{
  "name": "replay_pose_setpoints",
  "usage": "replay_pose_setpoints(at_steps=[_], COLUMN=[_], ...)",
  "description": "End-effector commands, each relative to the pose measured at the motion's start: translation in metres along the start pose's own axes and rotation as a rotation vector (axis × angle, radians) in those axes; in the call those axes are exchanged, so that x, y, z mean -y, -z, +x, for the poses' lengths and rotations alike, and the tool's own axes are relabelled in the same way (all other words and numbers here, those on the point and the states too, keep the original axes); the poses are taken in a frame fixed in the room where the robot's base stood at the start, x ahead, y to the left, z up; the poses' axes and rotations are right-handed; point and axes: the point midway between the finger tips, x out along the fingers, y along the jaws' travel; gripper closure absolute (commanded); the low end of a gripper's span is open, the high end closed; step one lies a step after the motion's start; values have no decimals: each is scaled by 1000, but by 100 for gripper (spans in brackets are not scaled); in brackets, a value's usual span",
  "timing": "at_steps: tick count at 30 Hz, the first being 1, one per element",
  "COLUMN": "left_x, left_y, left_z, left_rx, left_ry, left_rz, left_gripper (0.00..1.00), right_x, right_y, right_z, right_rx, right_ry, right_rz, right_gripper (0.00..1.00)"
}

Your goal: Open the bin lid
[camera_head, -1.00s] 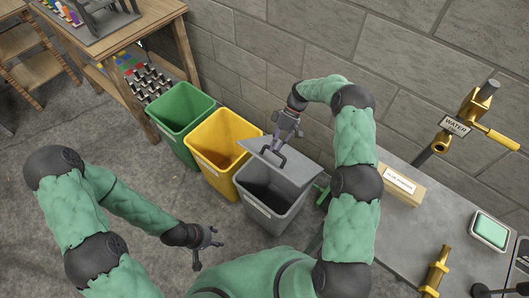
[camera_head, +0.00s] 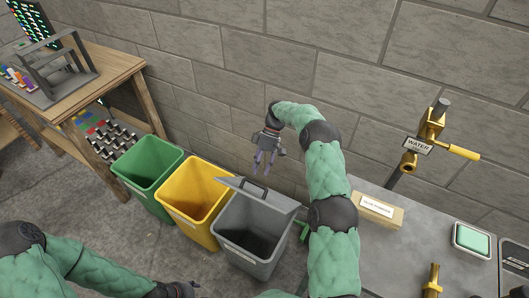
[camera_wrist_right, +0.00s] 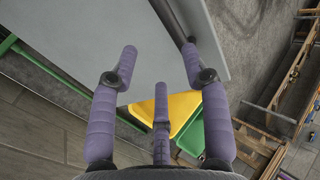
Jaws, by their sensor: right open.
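The grey bin (camera_head: 252,252) stands at the right end of a row of bins. Its grey lid (camera_head: 277,201) with a black handle (camera_head: 254,188) sits tilted at the rear of the bin, and the dark inside shows in front of it. My right gripper (camera_head: 263,165) is open and empty, just above and behind the handle, apart from it. In the right wrist view my fingers (camera_wrist_right: 160,50) are spread over a grey panel (camera_wrist_right: 75,35), probably the lid. My left gripper (camera_head: 182,290) is at the bottom edge of the head view, partly cut off; its fingers are unclear.
A yellow bin (camera_head: 200,222) and a green bin (camera_head: 150,193) stand open to the left. A wooden table (camera_head: 128,72) is at far left. A block wall stands behind.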

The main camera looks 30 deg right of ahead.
Motion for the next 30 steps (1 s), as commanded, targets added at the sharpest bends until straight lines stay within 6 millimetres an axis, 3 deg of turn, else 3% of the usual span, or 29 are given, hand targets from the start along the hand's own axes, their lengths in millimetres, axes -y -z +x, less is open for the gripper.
replay_pose_setpoints(at_steps=[6, 13, 21, 30], left_x=[0, 0, 0, 0], left_y=[0, 0, 0, 0], left_z=[0, 0, 0, 0], left_rx=[0, 0, 0, 0], left_ry=[0, 0, 0, 0], left_rz=[0, 0, 0, 0], left_gripper=[50, 50, 50, 50], right_x=[-2, -2, -2, -1], right_y=[1, 0, 0, 0], right_z=[-44, -79, -96, -100], right_rx=[-3, -3, -2, -1], right_ry=[-5, -4, -2, -2], right_rz=[0, 1, 2, 1], right_gripper=[53, 53, 53, 53])
